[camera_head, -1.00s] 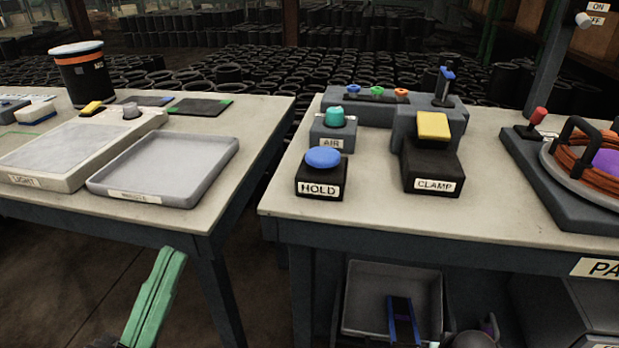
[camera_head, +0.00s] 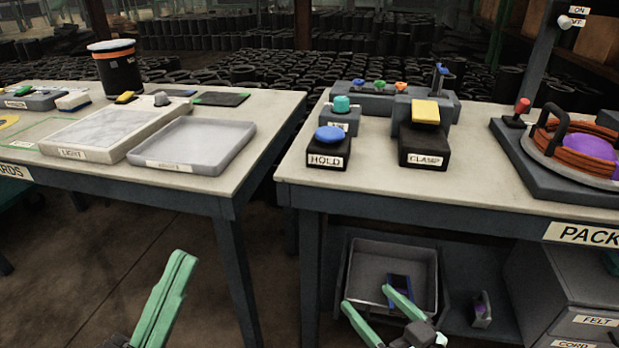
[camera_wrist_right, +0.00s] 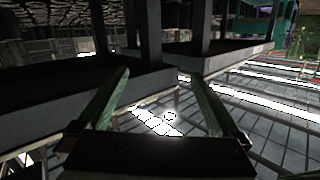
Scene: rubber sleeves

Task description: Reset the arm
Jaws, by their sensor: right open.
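My left gripper (camera_head: 172,268) shows at the bottom left of the head view as green fingers pointing up, in front of the gap between the two tables. Its fingers overlap in this view, so its opening cannot be told. My right gripper (camera_head: 367,299) is at the bottom centre-right, below the right table's top and in front of a grey bin. Its two green fingers are spread apart with nothing visible between them. In the right wrist view, the open fingers (camera_wrist_right: 154,76) point toward dark table structures above a tiled floor.
The right table (camera_head: 305,180) bears the HOLD button (camera_head: 328,134), the CLAMP block (camera_head: 424,113) and a cable coil on a base. The grey bin (camera_head: 420,255) sits on its lower shelf, beside drawers (camera_head: 585,325). The left table holds a tray (camera_head: 195,146). Floor shows between the tables.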

